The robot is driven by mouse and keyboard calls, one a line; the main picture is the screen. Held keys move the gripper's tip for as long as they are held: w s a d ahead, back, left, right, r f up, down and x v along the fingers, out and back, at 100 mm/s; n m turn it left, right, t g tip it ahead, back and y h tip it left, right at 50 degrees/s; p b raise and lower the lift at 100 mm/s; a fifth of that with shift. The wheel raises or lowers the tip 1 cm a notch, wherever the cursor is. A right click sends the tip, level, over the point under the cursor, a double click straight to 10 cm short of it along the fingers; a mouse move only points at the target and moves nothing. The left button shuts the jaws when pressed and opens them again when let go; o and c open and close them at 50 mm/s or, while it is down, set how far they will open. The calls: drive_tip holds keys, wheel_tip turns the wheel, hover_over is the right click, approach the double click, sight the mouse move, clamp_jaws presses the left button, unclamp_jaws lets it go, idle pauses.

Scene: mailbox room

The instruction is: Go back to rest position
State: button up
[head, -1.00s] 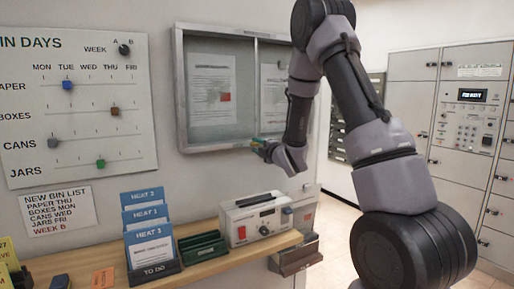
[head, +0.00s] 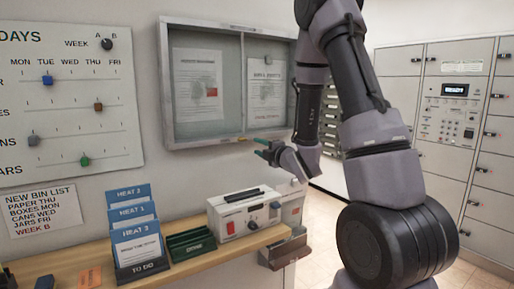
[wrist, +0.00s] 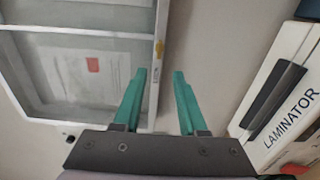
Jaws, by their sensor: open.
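My gripper (wrist: 157,85) shows two green fingers in the wrist view, spread apart with nothing between them. In the head view my gripper (head: 262,147) is in front of the wall, just below the lower edge of the glass-fronted notice case (head: 160,100). It is above the laminator (head: 245,212) and apart from it. My arm is folded, with its upper links at the top and right of the head view.
A wooden shelf (head: 190,262) runs along the wall. It bears the blue HEAT cards (head: 137,240) in a TO DO holder and a green DONE tray (head: 190,245). The bin-days board (head: 70,90) hangs left. Lockers (head: 440,130) stand at right, with open floor before them.

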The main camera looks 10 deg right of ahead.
drive_tip(key=s+d+r+m+g+h, duration=0.4)
drive_tip(key=s+d+r+m+h, duration=0.25)
drive_tip(key=r+m, duration=0.6)
drive_tip(key=s+a+m+g+y, duration=0.1)
drive_tip(key=s+a+m+g, duration=0.1)
drive_tip(key=s+m, duration=0.4)
drive_tip(key=s+a+m+g+y, duration=0.2)
drive_tip(key=s+m+g, duration=0.2)
drive_tip(key=s, duration=1.2)
drive_tip(key=m, duration=0.3)
drive_tip(key=shift+s+r, duration=0.15)
drive_tip(key=shift+s, duration=0.15)
drive_tip(key=shift+m, duration=0.25)
